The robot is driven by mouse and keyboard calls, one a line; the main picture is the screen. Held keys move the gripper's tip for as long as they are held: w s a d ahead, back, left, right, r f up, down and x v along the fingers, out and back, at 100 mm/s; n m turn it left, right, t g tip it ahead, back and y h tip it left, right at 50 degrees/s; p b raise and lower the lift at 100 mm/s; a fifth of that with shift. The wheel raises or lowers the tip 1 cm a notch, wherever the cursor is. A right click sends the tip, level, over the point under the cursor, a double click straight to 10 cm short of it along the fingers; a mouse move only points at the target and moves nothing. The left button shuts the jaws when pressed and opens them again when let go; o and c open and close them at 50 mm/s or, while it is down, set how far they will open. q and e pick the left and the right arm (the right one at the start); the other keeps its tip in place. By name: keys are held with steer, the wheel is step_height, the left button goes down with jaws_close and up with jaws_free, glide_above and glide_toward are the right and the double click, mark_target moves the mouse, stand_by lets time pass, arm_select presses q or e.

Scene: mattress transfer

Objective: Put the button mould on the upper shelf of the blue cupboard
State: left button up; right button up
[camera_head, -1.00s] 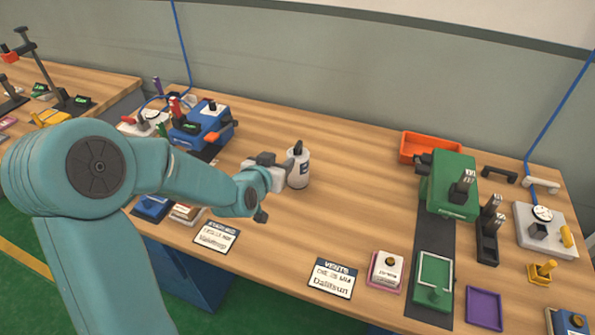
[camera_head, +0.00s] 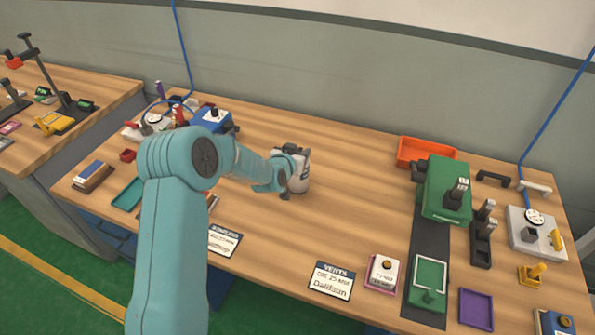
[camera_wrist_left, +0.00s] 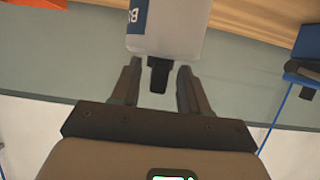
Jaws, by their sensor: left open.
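A white bottle (camera_head: 299,182) with a dark nozzle stands upright mid-table. My left gripper (camera_head: 287,168) is at its upper part, partly covering it. In the left wrist view, the bottle (camera_wrist_left: 165,45) appears upside down, its nozzle between the open fingers of my left gripper (camera_wrist_left: 160,95), with gaps on both sides. My right gripper is out of view.
A green press (camera_head: 447,190), an orange tray (camera_head: 405,152), a purple tray (camera_head: 477,309) and a gauge stand (camera_head: 530,240) fill the right side. Label cards (camera_head: 331,281) lie along the front edge. A blue machine (camera_head: 214,120) stands back left. Bare wood lies right of the bottle.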

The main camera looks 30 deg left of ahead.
arm_select(q)
steer(key=shift+d+r, duration=0.15)
steer(key=shift+d, duration=0.1)
steer(key=shift+w+a+f, duration=0.1)
steer(key=shift+w+f, duration=0.05)
steer(key=shift+f, duration=0.05)
jaws_close()
steer(key=shift+r, duration=0.2)
stand_by(0.7)
